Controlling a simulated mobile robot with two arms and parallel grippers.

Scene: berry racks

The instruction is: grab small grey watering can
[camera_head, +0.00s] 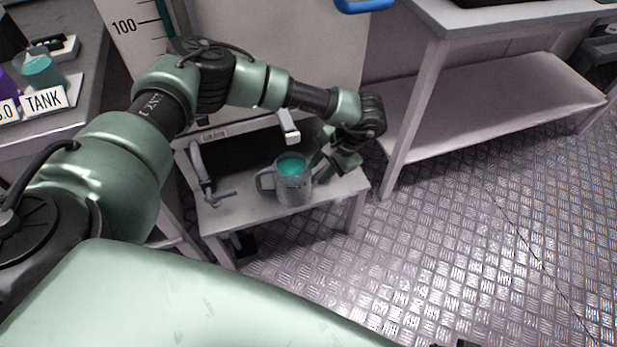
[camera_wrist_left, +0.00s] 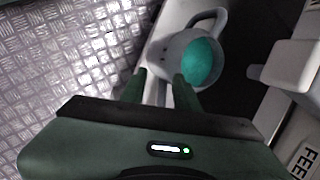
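A small grey watering can (camera_head: 292,190) with teal liquid inside stands upright on a low white bench (camera_head: 240,216). Its handle points left in the head view. In the left wrist view the can (camera_wrist_left: 163,50) is just ahead of the fingers, its handle at the top. My left gripper (camera_head: 325,163) is at the can's right side in the head view. In the left wrist view its two green fingers (camera_wrist_left: 159,80) are apart, with the can's wall beyond and partly between them. I cannot tell whether they touch it. My right gripper is not in view.
A grey tap-like fitting (camera_head: 203,178) stands left of the can. A white spout (camera_head: 289,128) overhangs behind it. A white shelf table (camera_head: 480,115) stands to the right. A TANK sign (camera_head: 44,102) and a teal-filled cup (camera_head: 40,72) are at upper left. The metal floor (camera_head: 450,250) is clear.

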